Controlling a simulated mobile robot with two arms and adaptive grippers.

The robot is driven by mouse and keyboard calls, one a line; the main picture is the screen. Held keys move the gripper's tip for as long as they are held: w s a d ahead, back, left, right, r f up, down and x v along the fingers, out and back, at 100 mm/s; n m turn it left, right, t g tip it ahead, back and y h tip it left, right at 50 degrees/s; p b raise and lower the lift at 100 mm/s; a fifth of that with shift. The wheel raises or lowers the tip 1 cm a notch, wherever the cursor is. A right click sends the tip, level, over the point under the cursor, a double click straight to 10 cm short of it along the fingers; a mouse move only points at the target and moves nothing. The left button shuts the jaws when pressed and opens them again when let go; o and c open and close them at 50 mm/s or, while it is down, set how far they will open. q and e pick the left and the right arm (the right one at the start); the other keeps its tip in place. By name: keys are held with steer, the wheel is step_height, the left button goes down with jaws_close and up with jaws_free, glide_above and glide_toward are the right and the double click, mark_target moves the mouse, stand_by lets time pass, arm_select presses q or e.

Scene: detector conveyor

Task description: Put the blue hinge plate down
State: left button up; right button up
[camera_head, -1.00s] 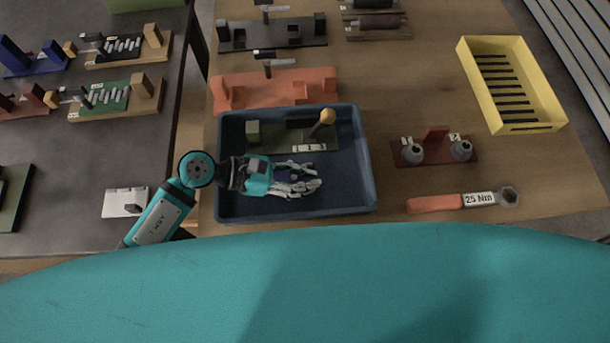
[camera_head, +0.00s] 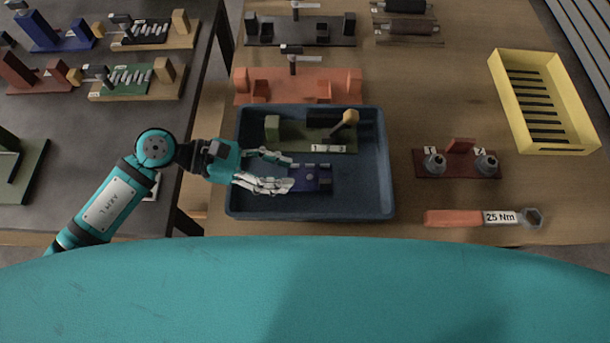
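The blue hinge plate (camera_head: 314,179) lies flat inside the dark blue tray (camera_head: 380,190), in the tray's lower middle. My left gripper (camera_head: 291,172) comes in over the tray's left wall. Its two fingers are spread apart, with the tips at the plate's left end. The fingers overlap that end in the view, and I cannot tell whether they touch it. Most of the plate shows clear of the fingers. My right gripper is not in view.
A green fixture with a knobbed lever (camera_head: 318,137) lies in the tray behind the plate. Right of the tray are a dark red stand with two numbered fittings (camera_head: 459,163), a torque wrench (camera_head: 450,218) and a yellow crate (camera_head: 497,82). An orange fixture (camera_head: 300,88) stands behind.

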arm_select(q)
steer(key=shift+v, duration=1.5)
